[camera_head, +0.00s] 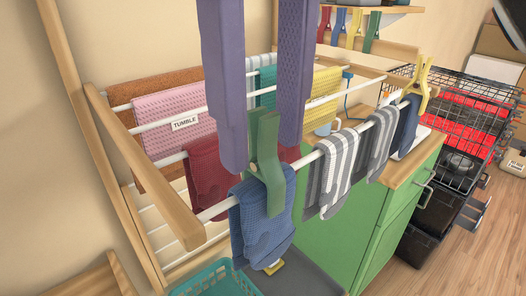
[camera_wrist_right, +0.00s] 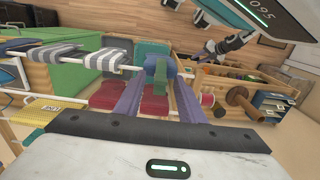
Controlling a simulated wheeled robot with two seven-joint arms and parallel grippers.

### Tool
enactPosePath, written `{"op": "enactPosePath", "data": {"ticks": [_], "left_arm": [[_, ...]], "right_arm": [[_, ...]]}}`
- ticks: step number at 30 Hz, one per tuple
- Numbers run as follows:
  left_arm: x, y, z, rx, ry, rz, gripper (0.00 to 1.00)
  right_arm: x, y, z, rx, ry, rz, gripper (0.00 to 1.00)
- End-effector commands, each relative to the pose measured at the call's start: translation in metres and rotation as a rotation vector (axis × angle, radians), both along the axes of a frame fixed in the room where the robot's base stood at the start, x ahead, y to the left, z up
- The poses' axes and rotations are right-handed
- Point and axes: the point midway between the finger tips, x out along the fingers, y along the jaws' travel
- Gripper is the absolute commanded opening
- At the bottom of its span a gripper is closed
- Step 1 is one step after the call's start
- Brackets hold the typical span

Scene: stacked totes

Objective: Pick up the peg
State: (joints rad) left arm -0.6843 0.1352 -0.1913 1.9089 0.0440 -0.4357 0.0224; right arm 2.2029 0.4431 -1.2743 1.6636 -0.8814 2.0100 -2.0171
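A green peg (camera_head: 266,162) stands upright on the front white rail, with its lower end over a blue cloth (camera_head: 262,225). It also shows in the right wrist view (camera_wrist_right: 160,72). My right gripper (camera_head: 259,155) reaches down from the top with two long purple fingers. They are open, one on each side of the peg's upper part. In the right wrist view the fingertips (camera_wrist_right: 161,78) flank the peg with gaps showing. The nearer finger covers part of the rack in the head view.
A wooden drying rack with white rails (camera_head: 218,208) carries several cloths, with striped ones (camera_head: 335,168) right of the peg. A yellow peg (camera_head: 420,75) stands farther along. Several pegs hang at a shelf above. A teal basket (camera_head: 215,282) and green cabinet (camera_head: 335,235) stand below.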

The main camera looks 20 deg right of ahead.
Motion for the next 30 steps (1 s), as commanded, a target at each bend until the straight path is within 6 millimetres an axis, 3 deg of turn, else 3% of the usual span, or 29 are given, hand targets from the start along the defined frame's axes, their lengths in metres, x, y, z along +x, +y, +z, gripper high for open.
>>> {"op": "enactPosePath", "data": {"ticks": [2, 8, 22, 30], "left_arm": [[0.001, 0.000, 0.001, 0.000, -0.002, 0.000, 0.31], [0.001, 0.000, 0.001, 0.000, -0.002, 0.000, 0.31], [0.001, 0.000, 0.001, 0.001, -0.001, 0.001, 0.31], [0.000, 0.000, 0.000, 0.001, 0.001, 0.001, 0.31]], "right_arm": [[0.000, 0.000, 0.000, 0.000, 0.000, 0.000, 0.33], [0.000, 0.000, 0.000, 0.000, 0.001, 0.000, 0.00], [0.000, 0.000, 0.004, -0.001, 0.001, 0.000, 0.00], [0.000, 0.000, 0.029, 0.000, -0.004, -0.003, 0.00]]}}
